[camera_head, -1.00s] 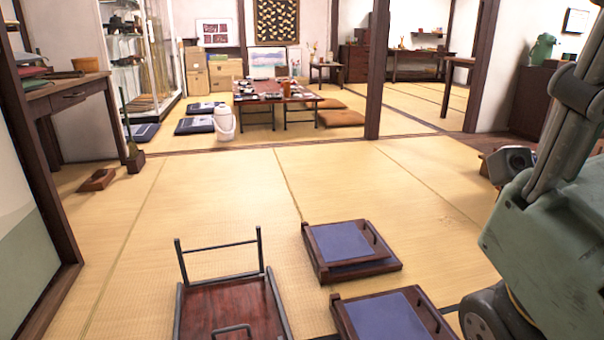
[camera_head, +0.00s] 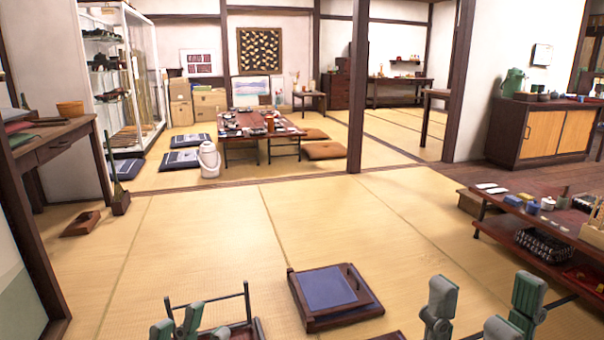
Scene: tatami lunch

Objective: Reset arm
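My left gripper (camera_head: 178,318) shows at the bottom left of the head view, its grey-green fingers apart, cut off by the frame's lower edge. It is in front of a dark metal folding-table frame (camera_head: 206,299). My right gripper (camera_head: 484,303) shows at the bottom right, its fingers wide apart with nothing between them. It is right of a wooden-framed piece with a blue panel (camera_head: 326,288) on the tatami. The bodies of both grippers and my arms are mostly out of view.
A low dark shelf (camera_head: 530,249) with small items stands close at the right. A laid low table (camera_head: 257,132) stands behind. The middle tatami (camera_head: 245,225) is clear.

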